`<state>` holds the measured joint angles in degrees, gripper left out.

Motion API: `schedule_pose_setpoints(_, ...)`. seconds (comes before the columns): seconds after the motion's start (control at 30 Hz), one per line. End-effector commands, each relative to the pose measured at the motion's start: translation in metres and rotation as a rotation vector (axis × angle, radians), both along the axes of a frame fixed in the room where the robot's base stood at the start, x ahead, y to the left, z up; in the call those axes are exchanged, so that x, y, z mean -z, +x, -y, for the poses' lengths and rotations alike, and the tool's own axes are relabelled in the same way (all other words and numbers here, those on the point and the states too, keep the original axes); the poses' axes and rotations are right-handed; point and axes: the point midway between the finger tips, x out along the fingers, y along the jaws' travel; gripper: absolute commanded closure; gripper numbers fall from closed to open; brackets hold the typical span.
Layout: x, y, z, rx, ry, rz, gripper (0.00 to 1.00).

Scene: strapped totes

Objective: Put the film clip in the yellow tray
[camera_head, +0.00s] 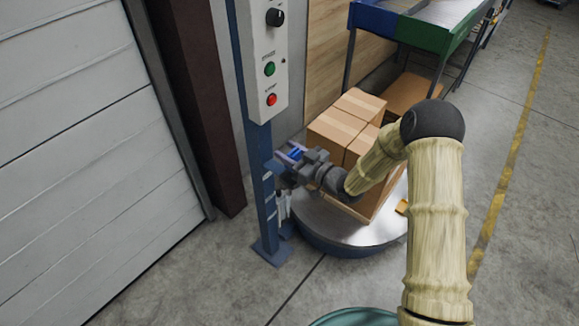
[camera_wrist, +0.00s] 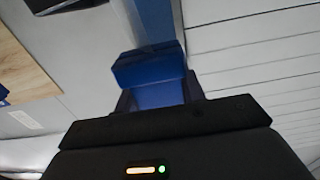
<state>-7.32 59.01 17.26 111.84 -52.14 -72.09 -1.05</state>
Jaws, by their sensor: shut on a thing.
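My gripper (camera_head: 290,160) reaches to the blue post of the wrapping machine, beside the turntable. It is shut on a blue piece, which I take to be the film clip (camera_head: 296,153). In the wrist view the blue film clip (camera_wrist: 150,68) sits between the dark fingers of my gripper (camera_wrist: 158,98), with the post behind it. I cannot tell whether the clip still touches the post or its carriage. I make out no yellow tray in either view.
The blue post (camera_head: 264,195) carries a control box (camera_head: 264,60) with a knob and green and red buttons. Strapped cartons (camera_head: 345,125) stand on the round turntable (camera_head: 330,232), with a small orange-yellow piece (camera_head: 402,207) near its edge. A bench with blue and green bins (camera_head: 425,33) stands behind.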

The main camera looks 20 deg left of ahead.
Motion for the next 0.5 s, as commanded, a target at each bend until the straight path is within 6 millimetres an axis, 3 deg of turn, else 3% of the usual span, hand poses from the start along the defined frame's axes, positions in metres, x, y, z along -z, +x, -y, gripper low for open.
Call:
schedule_pose_setpoints(0.37,0.007,-0.001,-0.001,-0.003,0.001,0.000,0.83)
schedule_pose_setpoints(0.5,0.024,-0.001,-0.002,-0.003,-0.001,-0.002,0.83)
